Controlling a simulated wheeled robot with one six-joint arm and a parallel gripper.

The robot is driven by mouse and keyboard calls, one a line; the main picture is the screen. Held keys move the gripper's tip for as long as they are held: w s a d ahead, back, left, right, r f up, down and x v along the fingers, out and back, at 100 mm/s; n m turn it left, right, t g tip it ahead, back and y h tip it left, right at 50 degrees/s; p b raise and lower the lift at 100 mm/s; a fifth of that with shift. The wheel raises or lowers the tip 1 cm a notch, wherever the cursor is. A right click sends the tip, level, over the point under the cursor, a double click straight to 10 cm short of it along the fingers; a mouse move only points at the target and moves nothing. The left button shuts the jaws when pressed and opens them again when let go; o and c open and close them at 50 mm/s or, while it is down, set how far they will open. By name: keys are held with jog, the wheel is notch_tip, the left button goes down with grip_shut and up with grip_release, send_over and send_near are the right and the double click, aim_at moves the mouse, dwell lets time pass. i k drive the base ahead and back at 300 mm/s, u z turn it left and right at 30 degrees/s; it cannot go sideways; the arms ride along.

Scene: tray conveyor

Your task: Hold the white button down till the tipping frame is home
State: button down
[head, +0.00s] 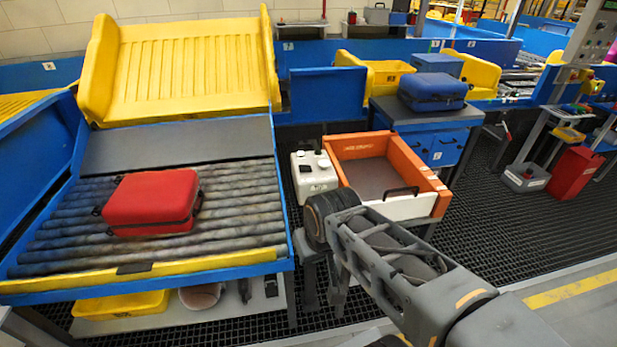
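A white control box (314,182) stands between the roller table and the orange bin. It has small dark and pale knobs on top; I cannot tell for sure which is the white button. The tipping frame seems to be the yellow ribbed tray (190,66) at the upper left, which stands steeply tilted behind the grey ramp. My arm reaches in from the lower right. Its dark wrist end (328,208) is just in front of and below the control box in the picture.
A red suitcase (152,202) lies on the rollers (240,205). An orange bin (385,148) with a white front is right of the control box. A blue suitcase (432,91) lies on a dark-topped stand behind it. Dark grid floor (520,220) is open at the right.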

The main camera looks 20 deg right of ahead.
aim_at(324, 165)
jog(key=u, duration=0.2)
jog(key=k, duration=0.45)
jog(key=u, duration=0.55)
jog(key=k, duration=0.9)
jog(key=z, duration=0.05)
jog(key=i, duration=0.45)
jog(key=z, duration=0.65)
jog(key=i, duration=1.25)
jog(key=u, duration=0.45)
